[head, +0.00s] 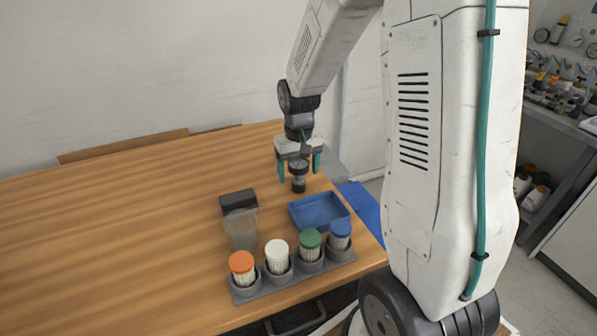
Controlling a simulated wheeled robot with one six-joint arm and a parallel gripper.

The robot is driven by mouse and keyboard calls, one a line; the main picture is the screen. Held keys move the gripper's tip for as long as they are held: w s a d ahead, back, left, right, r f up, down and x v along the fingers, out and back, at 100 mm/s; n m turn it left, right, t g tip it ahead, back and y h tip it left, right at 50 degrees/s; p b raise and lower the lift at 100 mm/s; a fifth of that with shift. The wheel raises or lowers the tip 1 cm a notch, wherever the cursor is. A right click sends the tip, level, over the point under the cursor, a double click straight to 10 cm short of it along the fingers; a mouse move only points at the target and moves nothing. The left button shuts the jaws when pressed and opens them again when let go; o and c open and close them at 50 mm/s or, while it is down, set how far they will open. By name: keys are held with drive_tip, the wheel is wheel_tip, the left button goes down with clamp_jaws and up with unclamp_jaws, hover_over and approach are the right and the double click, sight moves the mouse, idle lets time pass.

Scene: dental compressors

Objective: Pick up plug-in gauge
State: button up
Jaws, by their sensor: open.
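My gripper (299,173) points down over the back right part of the wooden table, with its two teal fingers apart. A small dark round piece with a lighter band, seemingly the plug-in gauge (298,185), is between and just below the fingers. I cannot tell whether the fingers touch it, or whether its top is separate from the gripper's underside.
A blue tray (320,211) lies just in front of the gripper. A grey rack (291,279) holds cartridges with orange, white, green and blue caps along the front. A clear cup (240,230) and a black block (238,201) stand left. The table's left side is clear.

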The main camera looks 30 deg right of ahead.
drive_tip(key=shift+f, duration=0.25)
drive_tip(key=c, duration=1.1)
drive_tip(key=shift+r, duration=0.1)
wheel_tip(320, 180, up, 10)
drive_tip(key=shift+f, duration=0.15)
